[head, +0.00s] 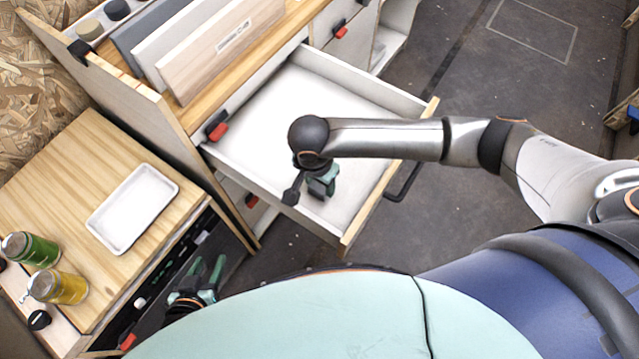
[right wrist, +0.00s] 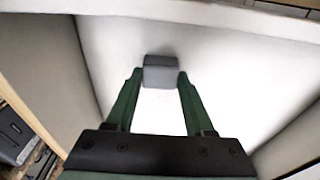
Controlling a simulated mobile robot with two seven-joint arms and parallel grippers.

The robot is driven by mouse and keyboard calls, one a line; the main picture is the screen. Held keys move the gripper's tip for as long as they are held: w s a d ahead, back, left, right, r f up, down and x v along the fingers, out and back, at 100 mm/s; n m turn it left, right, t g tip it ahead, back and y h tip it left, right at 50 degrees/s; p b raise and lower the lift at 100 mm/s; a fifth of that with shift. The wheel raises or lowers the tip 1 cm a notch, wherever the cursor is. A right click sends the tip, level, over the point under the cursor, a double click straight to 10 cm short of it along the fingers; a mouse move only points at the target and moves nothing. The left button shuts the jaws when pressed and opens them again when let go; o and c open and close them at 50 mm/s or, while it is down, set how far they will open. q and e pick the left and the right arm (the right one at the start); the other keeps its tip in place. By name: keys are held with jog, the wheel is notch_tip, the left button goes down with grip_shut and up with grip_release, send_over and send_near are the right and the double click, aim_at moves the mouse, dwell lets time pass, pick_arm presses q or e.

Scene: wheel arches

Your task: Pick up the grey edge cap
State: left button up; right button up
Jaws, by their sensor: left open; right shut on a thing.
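The grey edge cap (right wrist: 161,74) is a small grey block between the fingertips of my right gripper (right wrist: 160,82) in the right wrist view. The fingers touch it from both sides, so the gripper is shut on it. In the head view my right gripper (head: 322,186) points down into the open white drawer (head: 350,90); the cap cannot be made out there. Whether the cap still touches the drawer floor I cannot tell. My left gripper (head: 214,280) is open and empty at the lower left, beside the wooden bench.
The drawer's walls and wooden front (head: 385,190) surround my right gripper. A white tray (head: 108,232), a green jar (head: 32,250) and a yellow jar (head: 62,288) stand on the wooden bench (head: 85,165). Boards (head: 222,45) stand on the cabinet top. Floor at the upper right is clear.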

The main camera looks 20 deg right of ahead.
aim_at(320, 187)
jog(key=shift+r, duration=0.5)
jog(key=r, duration=0.3)
jog(key=shift+s+a+p, duration=0.15)
jog(key=shift+s+p, duration=0.1)
jog(key=shift+p, duration=0.05)
jog(key=s+a+r+p, duration=0.5)
jog(key=s+r, duration=0.4)
jog(key=s, duration=0.3)
jog(key=shift+s, duration=0.25)
